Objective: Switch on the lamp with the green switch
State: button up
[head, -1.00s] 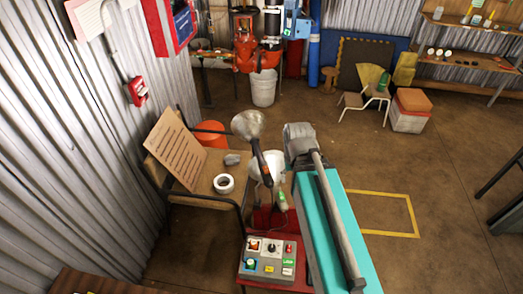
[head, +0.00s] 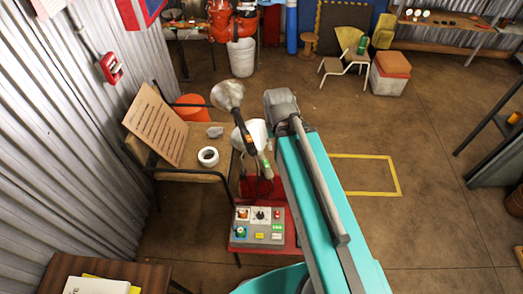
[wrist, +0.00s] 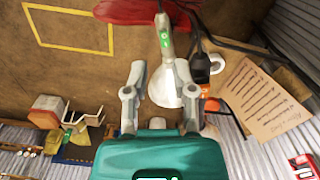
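In the head view, a white lamp shade (head: 258,132) stands beside my arm, with a grey and green switch (head: 264,168) just below it. In the wrist view the green switch (wrist: 164,40) shows its 0 and I marks at the top middle, and the white shade (wrist: 165,88) lies behind my fingers. A second lamp with a grey metal shade (head: 230,95) stands to the left; its dark switch (wrist: 203,65) shows right of the white shade in the wrist view. My gripper (wrist: 159,70) is open and empty, apart from the green switch. The head view hides it behind my arm.
A control box (head: 258,228) with several buttons sits on a red stand (head: 290,232) below the lamps. A bench with a white roll (head: 208,156) and a leaning lettered board (head: 157,125) is to the left. The floor around the yellow rectangle (head: 375,193) is clear.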

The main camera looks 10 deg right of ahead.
aim_at(266, 162)
jog(key=u, duration=0.25)
jog(key=k, duration=1.15)
jog(key=z, duration=0.15)
jog(key=i, duration=0.45)
jog(key=z, duration=0.05)
